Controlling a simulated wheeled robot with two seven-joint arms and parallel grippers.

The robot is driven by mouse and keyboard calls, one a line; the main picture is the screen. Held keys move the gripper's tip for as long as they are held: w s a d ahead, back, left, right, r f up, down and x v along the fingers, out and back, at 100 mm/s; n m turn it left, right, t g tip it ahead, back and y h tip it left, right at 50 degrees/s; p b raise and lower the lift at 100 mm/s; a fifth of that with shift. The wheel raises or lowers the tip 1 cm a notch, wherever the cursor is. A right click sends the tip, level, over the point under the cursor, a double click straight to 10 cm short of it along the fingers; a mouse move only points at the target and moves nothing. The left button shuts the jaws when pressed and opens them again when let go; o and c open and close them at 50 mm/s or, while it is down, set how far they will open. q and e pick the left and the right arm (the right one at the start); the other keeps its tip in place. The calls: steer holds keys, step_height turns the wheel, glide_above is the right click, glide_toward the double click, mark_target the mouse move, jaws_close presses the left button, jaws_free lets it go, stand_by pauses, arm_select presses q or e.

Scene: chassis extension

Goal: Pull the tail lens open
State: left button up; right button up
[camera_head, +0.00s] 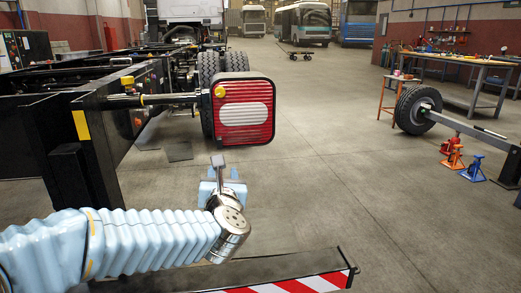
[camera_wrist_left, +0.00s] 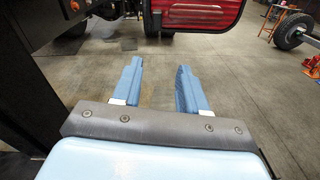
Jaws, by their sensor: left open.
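The tail lens (camera_head: 243,112) is a red, ribbed, rounded square with a white oval in its middle and a yellow round piece at its upper left. It sits at the end of a bar on the black chassis (camera_head: 62,120). Its lower part also shows at the top of the left wrist view (camera_wrist_left: 200,14). My left gripper (camera_head: 222,178) is below the lens, apart from it and empty. In the left wrist view its two blue fingers (camera_wrist_left: 158,85) are spread apart with bare floor between them. My right gripper is in neither view.
A red-and-white striped bar (camera_head: 290,286) lies low in front. A wheel on an axle (camera_head: 418,108), red and blue jack stands (camera_head: 473,168) and a workbench (camera_head: 465,85) are at the right. Parked vehicles (camera_head: 303,22) stand far back. The middle floor is clear.

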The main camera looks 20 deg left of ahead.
mark_target(220, 144)
arm_select(q)
steer(key=w+a, duration=0.2)
steer(key=w, duration=0.1)
steer(key=w+a+r+n+p, duration=0.1)
steer(key=w+a, duration=0.1)
steer(key=w, duration=0.2)
steer(key=w+a+r+n+p, duration=0.1)
steer(key=w+a, duration=0.2)
steer(key=w, duration=0.1)
steer(key=shift+w+r+y, duration=0.2)
steer(key=shift+r+y, duration=0.05)
steer(key=shift+y, duration=0.15)
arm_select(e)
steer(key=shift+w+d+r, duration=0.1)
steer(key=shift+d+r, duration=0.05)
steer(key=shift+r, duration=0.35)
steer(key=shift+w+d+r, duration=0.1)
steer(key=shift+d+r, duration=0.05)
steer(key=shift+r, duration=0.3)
arm_select(q)
jaws_close()
